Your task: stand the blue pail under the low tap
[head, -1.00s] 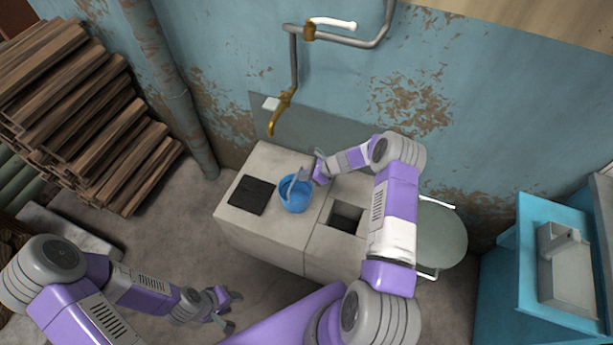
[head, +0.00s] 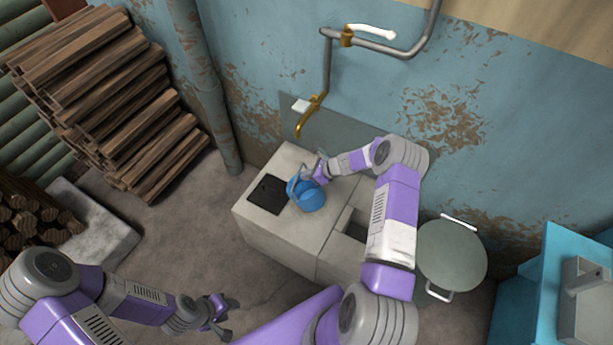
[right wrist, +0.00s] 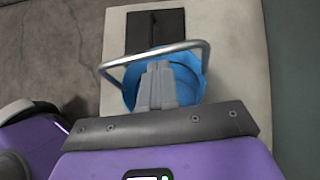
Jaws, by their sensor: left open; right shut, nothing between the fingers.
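The blue pail (head: 312,199) is on the pale counter and looks tilted in the head view, partly behind my right gripper (head: 312,178). It also shows in the right wrist view (right wrist: 188,80) with its grey wire handle (right wrist: 118,61) around or over the fingers. My right gripper (right wrist: 158,68) is shut with nothing between its fingers, close against the pail; exact contact is unclear. The low brass tap (head: 301,124) is on the wall behind the counter. My left gripper (head: 224,318) is open and empty, low over the floor.
A round lidded bin (head: 452,250) stands beside the counter. Stacked wood (head: 100,110) is at left.

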